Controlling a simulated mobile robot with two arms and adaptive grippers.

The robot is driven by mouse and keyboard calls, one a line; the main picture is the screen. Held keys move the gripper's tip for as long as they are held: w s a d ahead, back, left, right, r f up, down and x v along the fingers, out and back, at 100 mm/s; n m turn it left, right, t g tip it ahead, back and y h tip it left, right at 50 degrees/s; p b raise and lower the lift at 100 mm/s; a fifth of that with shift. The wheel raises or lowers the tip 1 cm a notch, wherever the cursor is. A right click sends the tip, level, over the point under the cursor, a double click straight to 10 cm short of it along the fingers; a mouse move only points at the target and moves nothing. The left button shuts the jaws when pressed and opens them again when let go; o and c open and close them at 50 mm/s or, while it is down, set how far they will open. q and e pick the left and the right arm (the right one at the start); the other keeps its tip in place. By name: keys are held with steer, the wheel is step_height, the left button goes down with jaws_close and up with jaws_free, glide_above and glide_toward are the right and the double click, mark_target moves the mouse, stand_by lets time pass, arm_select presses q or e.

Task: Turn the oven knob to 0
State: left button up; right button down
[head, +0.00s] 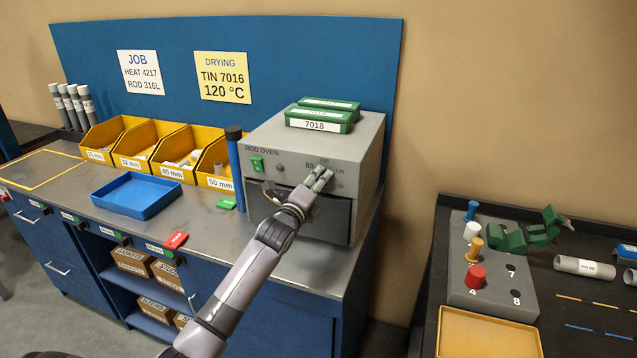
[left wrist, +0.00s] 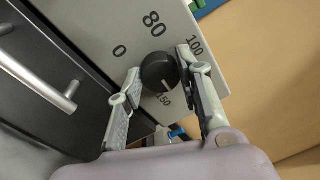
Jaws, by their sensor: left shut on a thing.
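The rod oven (head: 264,170) is a grey box with a dark door, standing on the bench. Its dial carries numbers, with 80 and 100 readable in the head view. The black knob (left wrist: 160,73) shows in the left wrist view, ringed by 0, 80, 100 and what looks like 150. Its pale pointer mark faces the 150 side, away from 0. My left gripper (head: 320,177) is at the dial and hides the knob in the head view. In the left wrist view the fingers of my left gripper (left wrist: 160,65) are shut on the knob, one on each side.
A green switch (head: 257,163) sits on the oven panel, left of the dial. The oven door's handle (left wrist: 70,97) is close to my gripper. Green tins (head: 320,120) lie on the oven. A blue post (head: 235,170) and blue tray (head: 136,195) are left of it.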

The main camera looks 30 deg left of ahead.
arm_select(q)
steer(key=shift+w+d+m+g+y+p, duration=0.2)
steer(key=shift+m+p, duration=1.5)
steer(key=shift+m, duration=3)
steer(key=shift+s+d+m+g+y+p, duration=0.25)
steer(key=shift+m+p, duration=1.5)
steer(key=shift+m, duration=2.95)
steer(key=shift+w+m+g+y+p, duration=0.25)
steer(key=shift+m+p, duration=1.45)
steer(key=shift+m, duration=3)
steer(key=shift+s, duration=0.1)
steer(key=o, duration=1.2)
steer(key=shift+r, duration=0.1)
